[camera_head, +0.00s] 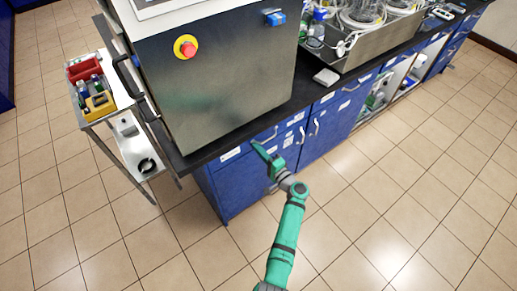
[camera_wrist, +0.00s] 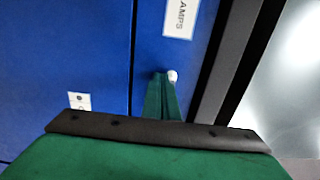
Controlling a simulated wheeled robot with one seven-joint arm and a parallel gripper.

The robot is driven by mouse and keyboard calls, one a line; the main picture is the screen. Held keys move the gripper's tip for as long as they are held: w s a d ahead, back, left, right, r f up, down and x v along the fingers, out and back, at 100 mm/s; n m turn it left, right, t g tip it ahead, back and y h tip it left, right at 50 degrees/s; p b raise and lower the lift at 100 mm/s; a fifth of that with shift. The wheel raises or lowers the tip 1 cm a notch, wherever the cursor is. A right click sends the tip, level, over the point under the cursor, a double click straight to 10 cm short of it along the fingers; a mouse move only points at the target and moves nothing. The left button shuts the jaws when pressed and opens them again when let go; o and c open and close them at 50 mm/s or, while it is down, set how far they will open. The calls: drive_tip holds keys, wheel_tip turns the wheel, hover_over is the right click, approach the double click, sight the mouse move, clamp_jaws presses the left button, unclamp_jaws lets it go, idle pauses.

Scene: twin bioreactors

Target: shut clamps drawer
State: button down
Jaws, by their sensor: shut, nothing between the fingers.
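The clamps drawer (camera_head: 235,161) is the blue front under the worktop at the near left corner of the bench in the head view. In the wrist view its front (camera_wrist: 160,50) carries a white label (camera_wrist: 180,18) whose visible letters read "AMPS". The drawer front looks about flush with the cabinet; a small gap cannot be ruled out. My green gripper (camera_head: 257,147) is at the drawer front, by its handle (camera_head: 266,136). In the wrist view my gripper (camera_wrist: 163,85) is shut and empty, its tips beside a pale handle end (camera_wrist: 172,75). Whether they touch is unclear.
The dark worktop edge (camera_head: 215,153) overhangs the drawer closely. A steel cabinet with a red button (camera_head: 187,50) stands above. A white trolley (camera_head: 140,150) with coloured bins is at the left. More blue drawers and doors (camera_head: 340,110) run right. The tiled floor in front is clear.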

drive_tip(key=v, duration=1.4)
drive_tip(key=s+a+f+g+h, duration=0.2)
drive_tip(key=s+a+f+h, duration=0.15)
drive_tip(key=s+f, duration=0.75)
drive_tip(key=s+f+n+g+h, duration=0.1)
drive_tip(key=s+f+n+h, duration=0.15)
drive_tip(key=s+h, duration=0.75)
drive_tip(key=s+r+n+t+y, duration=0.1)
drive_tip(key=s+r+n, duration=0.1)
drive_tip(key=s+r, duration=0.4)
drive_tip(key=s+r+n+y, duration=0.1)
drive_tip(key=s+r, duration=0.3)
drive_tip(key=s, duration=0.5)
drive_tip(key=s+a+r+n+t, duration=0.1)
drive_tip(key=s+r+n, duration=0.1)
drive_tip(key=r, duration=0.6)
drive_tip(key=s+a+r+n+t, duration=0.1)
drive_tip(key=s+r+n+t, duration=0.1)
drive_tip(key=r, duration=0.6)
drive_tip(key=shift+s+a+r+n, duration=0.3)
drive_tip(key=shift+s+n, duration=0.15)
drive_tip(key=shift+s, duration=0.1)
drive_tip(key=shift+y, duration=0.25)
